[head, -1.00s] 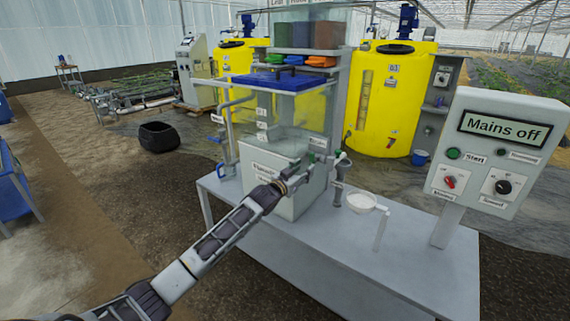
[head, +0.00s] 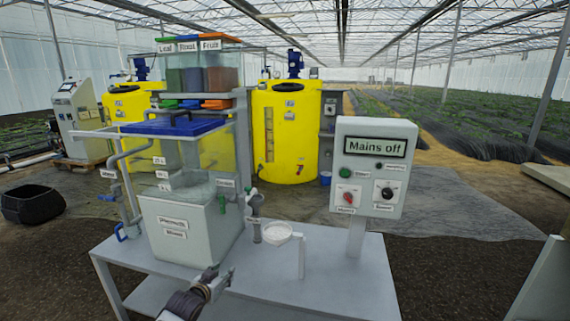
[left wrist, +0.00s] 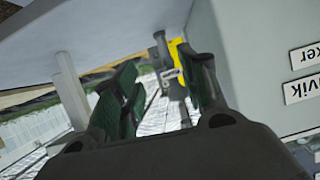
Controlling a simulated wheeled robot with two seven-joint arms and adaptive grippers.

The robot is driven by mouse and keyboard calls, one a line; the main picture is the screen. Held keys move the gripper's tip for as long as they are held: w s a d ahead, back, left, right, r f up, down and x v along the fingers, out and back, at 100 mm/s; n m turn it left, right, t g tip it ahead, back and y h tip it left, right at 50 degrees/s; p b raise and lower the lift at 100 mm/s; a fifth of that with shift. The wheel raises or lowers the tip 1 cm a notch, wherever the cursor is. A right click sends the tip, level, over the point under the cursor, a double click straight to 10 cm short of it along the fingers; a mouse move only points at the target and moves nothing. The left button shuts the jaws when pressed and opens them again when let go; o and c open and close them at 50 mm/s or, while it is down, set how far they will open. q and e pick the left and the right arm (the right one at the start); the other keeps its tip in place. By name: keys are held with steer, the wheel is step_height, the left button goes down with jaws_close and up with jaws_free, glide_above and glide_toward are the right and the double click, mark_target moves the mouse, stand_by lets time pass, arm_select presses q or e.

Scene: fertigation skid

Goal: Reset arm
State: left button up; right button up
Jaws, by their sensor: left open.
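My left gripper (head: 217,277) is low in the head view, in front of the pale mixing tank (head: 175,222) on the grey table (head: 330,275). In the left wrist view its two dark fingers (left wrist: 160,88) are spread apart with nothing between them. There, the tank's labelled wall (left wrist: 265,60) is close on the right and the pale table surface (left wrist: 90,25) fills the upper left. My right gripper does not show in either view.
A tap with a green handle (head: 252,192) and a white strainer (head: 277,233) are right of the tank. The control panel (head: 373,168) reads "Mains off". Yellow tanks (head: 285,130) stand behind. The table's right front is clear.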

arm_select(q)
steer(key=s+d+f+g, duration=0.1)
steer(key=s+f+g, duration=0.3)
steer(key=s+f, duration=0.4)
steer(key=s+d+f+g+y+p, duration=0.1)
steer(key=s+f+g, duration=0.2)
steer(key=s+f, duration=0.6)
steer(key=s+d+f+g, duration=0.1)
steer(key=s+f+g, duration=0.3)
steer(key=s, duration=1.9)
step_height(320, 180, down, 4)
steer(key=shift+s+f+n+g+y, duration=0.2)
steer(key=shift+n+g+y, duration=0.1)
steer(key=shift+y, duration=0.1)
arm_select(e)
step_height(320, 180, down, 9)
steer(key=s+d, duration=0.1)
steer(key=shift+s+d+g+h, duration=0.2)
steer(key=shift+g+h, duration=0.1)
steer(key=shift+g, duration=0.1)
arm_select(q)
steer(key=shift+p, duration=0.4)
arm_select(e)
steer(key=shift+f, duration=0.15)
